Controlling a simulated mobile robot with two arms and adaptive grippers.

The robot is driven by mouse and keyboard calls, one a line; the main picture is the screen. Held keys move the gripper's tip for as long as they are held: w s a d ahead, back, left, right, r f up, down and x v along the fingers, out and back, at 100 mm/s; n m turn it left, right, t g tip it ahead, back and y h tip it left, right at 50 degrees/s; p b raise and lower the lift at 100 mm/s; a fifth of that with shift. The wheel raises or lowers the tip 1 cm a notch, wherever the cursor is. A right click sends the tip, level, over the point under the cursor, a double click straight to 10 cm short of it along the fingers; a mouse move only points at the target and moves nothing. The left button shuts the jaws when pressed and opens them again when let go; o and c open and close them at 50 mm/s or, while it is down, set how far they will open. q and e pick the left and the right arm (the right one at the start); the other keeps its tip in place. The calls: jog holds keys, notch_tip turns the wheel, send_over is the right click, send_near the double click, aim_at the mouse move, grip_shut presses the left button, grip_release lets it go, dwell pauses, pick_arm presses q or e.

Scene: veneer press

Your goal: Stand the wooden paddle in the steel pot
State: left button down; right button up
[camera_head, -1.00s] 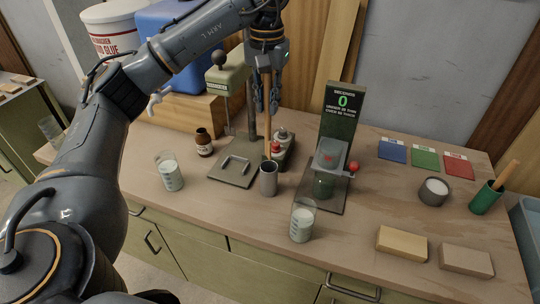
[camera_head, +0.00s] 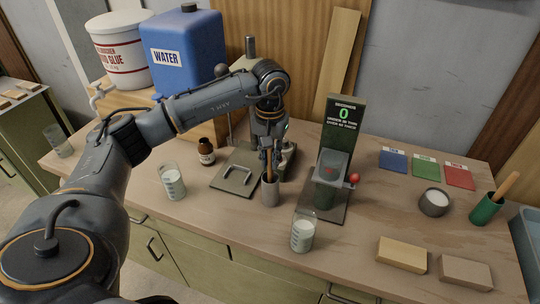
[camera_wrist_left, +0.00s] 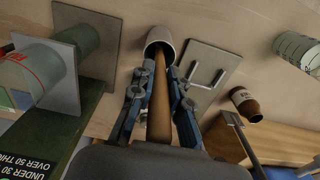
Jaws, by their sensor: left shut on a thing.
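The steel pot (camera_head: 270,191) is a small grey cylinder standing upright on the bench, in front of the square steel plate's right side. My left gripper (camera_head: 268,152) is right above it, pointing down, shut on the wooden paddle (camera_head: 269,172). The paddle's lower end is inside the pot's mouth. In the left wrist view the brown paddle (camera_wrist_left: 159,98) runs between the two fingers of the gripper (camera_wrist_left: 158,88) into the pot's opening (camera_wrist_left: 160,38). Whether the paddle touches the pot's bottom is hidden. My right gripper is not in view.
The dark green timer stand (camera_head: 337,145) with its red knob is close right of the pot. Glass beakers stand at left (camera_head: 173,184) and front right (camera_head: 303,232). A brown bottle (camera_head: 206,152) is behind left. The bench front by the pot is clear.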

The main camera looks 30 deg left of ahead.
pick_arm(q)
jog(key=shift+f, duration=0.1)
jog(key=c, duration=1.3)
grip_release()
notch_tip(320, 180, up, 11)
jog(key=b, duration=0.2)
jog(key=shift+f+b, duration=0.1)
jog(key=shift+b, duration=0.25)
jog(key=shift+r, duration=0.75)
